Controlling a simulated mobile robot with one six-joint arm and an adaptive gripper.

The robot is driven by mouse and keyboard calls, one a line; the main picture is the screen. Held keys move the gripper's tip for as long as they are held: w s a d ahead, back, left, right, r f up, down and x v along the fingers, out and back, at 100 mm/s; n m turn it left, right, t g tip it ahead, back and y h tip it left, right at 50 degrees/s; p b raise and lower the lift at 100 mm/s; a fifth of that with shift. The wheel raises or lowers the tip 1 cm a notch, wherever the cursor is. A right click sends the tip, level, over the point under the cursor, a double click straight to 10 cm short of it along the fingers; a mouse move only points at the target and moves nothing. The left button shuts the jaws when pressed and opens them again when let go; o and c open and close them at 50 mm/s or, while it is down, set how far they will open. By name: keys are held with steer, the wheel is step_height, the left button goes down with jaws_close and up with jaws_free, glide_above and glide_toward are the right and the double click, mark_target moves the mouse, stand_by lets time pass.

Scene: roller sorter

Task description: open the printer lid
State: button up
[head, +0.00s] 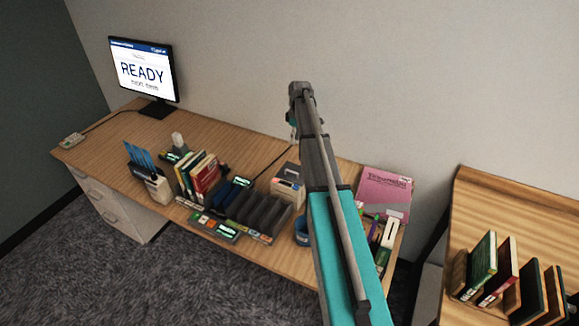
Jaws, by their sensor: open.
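A small pale box-shaped device with an orange mark on its front, which looks like the printer (287,192), stands on the wooden desk just left of my arm. Its dark top looks closed, but it is too small to be sure of the lid. My teal and grey arm rises from the bottom of the head view, passing to the right of the printer. Its far end bends near the wall, above and behind the printer. My gripper's fingers cannot be made out.
The desk (110,130) carries a monitor (143,70) reading READY, upright books (198,175), a dark slotted rack (258,212), a blue cup (301,232) and a pink book (385,190). A second wooden surface with books (484,262) stands at right. The desk's left part is mostly clear.

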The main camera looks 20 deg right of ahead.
steer(key=shift+f, duration=0.1)
stand_by(0.3)
steer(key=b, duration=1.4)
glide_toward(289, 177)
steer(key=f, duration=0.5)
steer(key=shift+s+a+f, duration=0.1)
steer(key=shift+s+f, duration=0.1)
steer(key=shift+s, duration=0.15)
steer(key=shift+c, duration=0.2)
jaws_close()
steer(key=shift+a, duration=0.35)
steer(key=shift+d+p, duration=0.2)
steer(key=shift+p, duration=0.1)
